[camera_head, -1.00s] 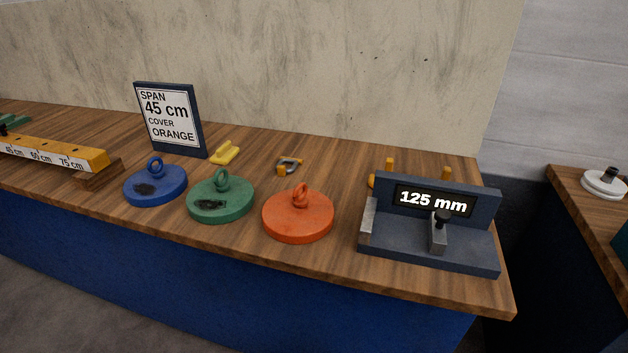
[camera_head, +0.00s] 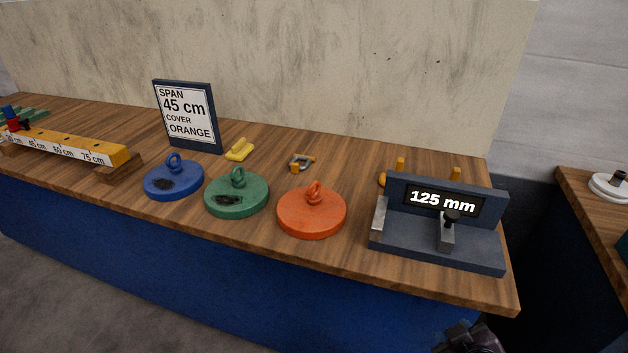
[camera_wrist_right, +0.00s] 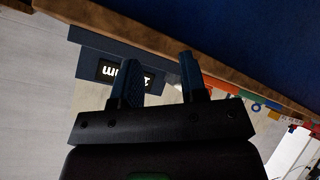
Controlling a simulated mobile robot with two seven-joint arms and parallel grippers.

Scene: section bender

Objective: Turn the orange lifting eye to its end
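The orange lifting eye (camera_head: 315,193) is a ring standing upright on the round orange cover (camera_head: 312,218), which lies on the wooden bench near its front edge. In the right wrist view, my right gripper (camera_wrist_right: 158,68) shows two dark blue fingers apart, with nothing between them. A dark part of my right arm (camera_head: 468,340) shows at the bottom of the head view, below the bench edge and well apart from the lifting eye. My left gripper is not in view.
A blue cover (camera_head: 174,184) and a green cover (camera_head: 237,200) with eyes stand left of the orange one. The gauge reading 125 mm (camera_head: 445,204) stands to its right. A sign (camera_head: 188,117) reads span 45 cm, cover orange. The yellow bar (camera_head: 80,148) lies far left.

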